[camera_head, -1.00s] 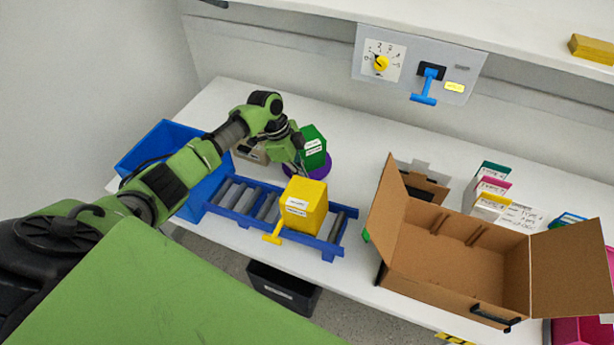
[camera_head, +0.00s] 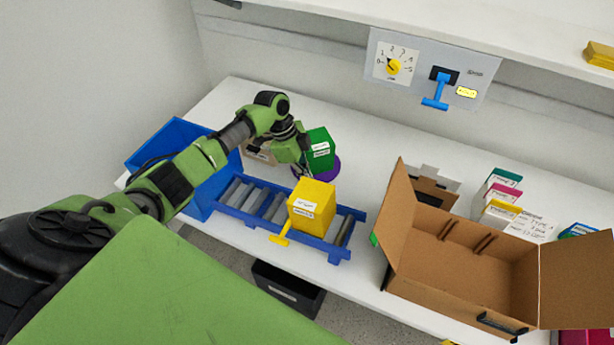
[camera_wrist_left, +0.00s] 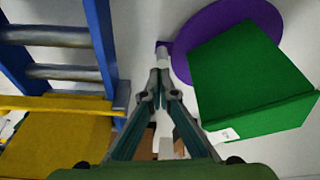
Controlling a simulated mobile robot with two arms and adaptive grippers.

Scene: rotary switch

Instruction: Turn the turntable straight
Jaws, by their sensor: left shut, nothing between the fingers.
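The turntable is a purple disc (camera_head: 328,172) on the white table, with a green box (camera_head: 320,150) standing on it. In the left wrist view the purple disc (camera_wrist_left: 205,30) shows beyond the green box (camera_wrist_left: 245,85), which sits at an angle and hides part of it. My left gripper (camera_wrist_left: 162,82) is shut and empty, just left of the box. A pale rod (camera_wrist_left: 168,62) at the disc's left edge is close to the fingertips; I cannot tell whether they touch it. In the head view my left gripper (camera_head: 302,168) is partly hidden beside the green box.
A blue roller conveyor (camera_head: 262,203) with a yellow box (camera_head: 312,205) lies in front of the turntable. A blue bin (camera_head: 160,150) stands left. An open cardboard box (camera_head: 465,265) is at right. A panel with a rotary dial (camera_head: 393,66) and blue lever (camera_head: 435,92) is behind.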

